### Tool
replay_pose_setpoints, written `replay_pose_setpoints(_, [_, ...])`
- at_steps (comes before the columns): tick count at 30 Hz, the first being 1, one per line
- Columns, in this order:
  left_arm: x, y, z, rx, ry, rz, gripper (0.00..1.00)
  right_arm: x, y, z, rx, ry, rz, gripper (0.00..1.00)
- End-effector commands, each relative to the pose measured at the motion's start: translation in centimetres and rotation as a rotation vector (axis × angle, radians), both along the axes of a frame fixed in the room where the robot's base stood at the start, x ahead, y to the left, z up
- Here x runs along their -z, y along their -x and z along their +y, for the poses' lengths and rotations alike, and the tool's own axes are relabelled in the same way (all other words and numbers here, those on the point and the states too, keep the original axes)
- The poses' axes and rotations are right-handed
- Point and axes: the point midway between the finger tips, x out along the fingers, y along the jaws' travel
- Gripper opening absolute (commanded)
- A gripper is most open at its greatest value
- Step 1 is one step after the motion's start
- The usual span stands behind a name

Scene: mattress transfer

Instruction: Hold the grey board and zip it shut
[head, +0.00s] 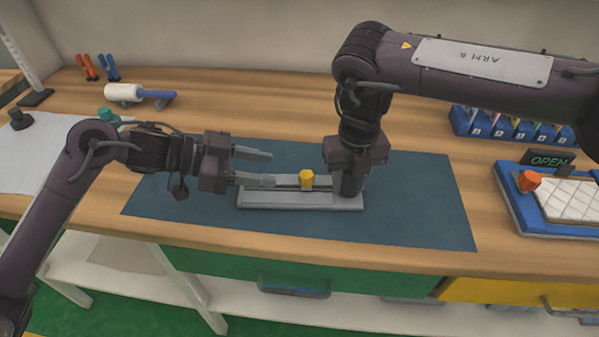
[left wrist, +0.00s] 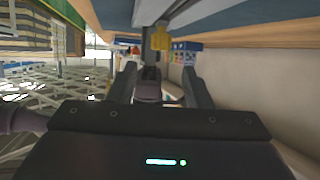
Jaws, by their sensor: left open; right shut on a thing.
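The grey board (head: 285,199) lies flat on the dark blue mat, with a dark slot along its length. A yellow zip pull (head: 306,180) stands near the middle of the slot; it also shows in the left wrist view (left wrist: 160,38), ahead of the open fingers. My left gripper (head: 264,168) is open, its fingers pointing right near the board's left end, with the pull beyond their tips. My right gripper (head: 350,188) points down at the board's right end and is shut on the board; its fingertips are mostly hidden.
The blue mat (head: 420,205) is clear to the right. A blue tray (head: 520,215) with a white quilted pad and orange knob sits at far right, near an OPEN sign (head: 548,160). Blue bins (head: 510,130) stand behind. A white roller (head: 125,92) lies at back left.

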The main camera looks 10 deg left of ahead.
Motion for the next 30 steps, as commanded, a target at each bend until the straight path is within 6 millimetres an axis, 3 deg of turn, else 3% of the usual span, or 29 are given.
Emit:
replay_pose_setpoints(6, [1.6, -1.3, -4.1, -0.001, 0.003, 0.001, 0.45, -0.1, 0.0, 0.0, 0.0, -0.001, -0.001, 0.03])
replay_pose_setpoints(12, [2.7, -2.0, -6.4, -0.002, 0.001, 0.001, 0.45, -0.1, 0.0, 0.0, 0.0, -0.001, -0.001, 0.03])
replay_pose_setpoints(25, [3.2, -2.2, -7.2, -0.004, -0.002, 0.001, 0.45, -0.1, 0.0, 0.0, 0.0, -0.001, -0.001, 0.03])
replay_pose_setpoints(30, [3.2, -2.2, -7.2, -0.004, -0.002, 0.001, 0.23, -0.1, 0.0, 0.0, 0.0, -0.001, -0.001, 0.03])
